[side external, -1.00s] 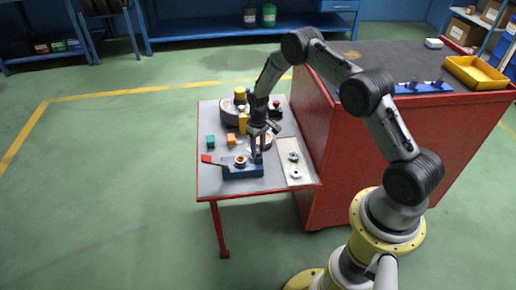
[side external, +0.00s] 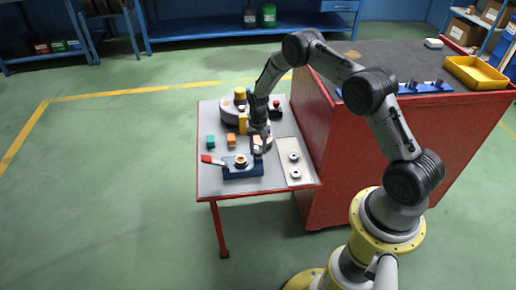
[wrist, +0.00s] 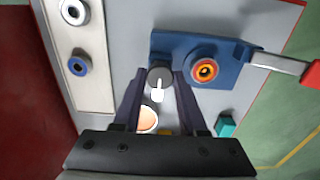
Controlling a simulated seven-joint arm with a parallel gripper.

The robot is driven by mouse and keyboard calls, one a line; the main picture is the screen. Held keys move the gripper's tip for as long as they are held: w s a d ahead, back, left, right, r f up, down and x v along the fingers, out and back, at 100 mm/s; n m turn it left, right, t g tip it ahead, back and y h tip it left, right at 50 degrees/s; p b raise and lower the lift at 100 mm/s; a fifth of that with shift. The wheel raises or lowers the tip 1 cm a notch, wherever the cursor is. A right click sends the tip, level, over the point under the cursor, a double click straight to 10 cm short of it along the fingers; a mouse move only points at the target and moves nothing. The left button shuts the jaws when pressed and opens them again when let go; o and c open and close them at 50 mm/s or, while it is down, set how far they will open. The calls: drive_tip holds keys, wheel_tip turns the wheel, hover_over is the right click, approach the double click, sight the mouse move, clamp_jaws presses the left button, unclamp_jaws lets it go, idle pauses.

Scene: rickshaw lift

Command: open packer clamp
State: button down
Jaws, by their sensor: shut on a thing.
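The packer clamp (side external: 243,172) is a blue block on the small grey table, with a ringed round part on top. Its lever with a red grip (side external: 207,159) points left in the side view. The clamp also shows in the wrist view (wrist: 229,72), where the red grip (wrist: 312,74) is at the right edge. My gripper (side external: 261,147) is down at the clamp's right end. In the wrist view my gripper (wrist: 160,78) has its two fingers either side of a dark round knob (wrist: 159,76) at the clamp's end and is shut on it. A small white piece (wrist: 157,94) shows beside the knob.
A pale strip (side external: 282,150) with two ringed discs lies along the table's right side. Teal (side external: 210,140) and orange (side external: 231,140) blocks and a rounded machine (side external: 232,112) stand behind the clamp. A red cabinet (side external: 340,150) borders the table on the right.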

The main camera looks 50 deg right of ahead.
sight(258, 151)
idle(0.4)
drive_tip(key=shift+c, duration=2.2)
unclamp_jaws()
wheel_tip(258, 151, up, 14)
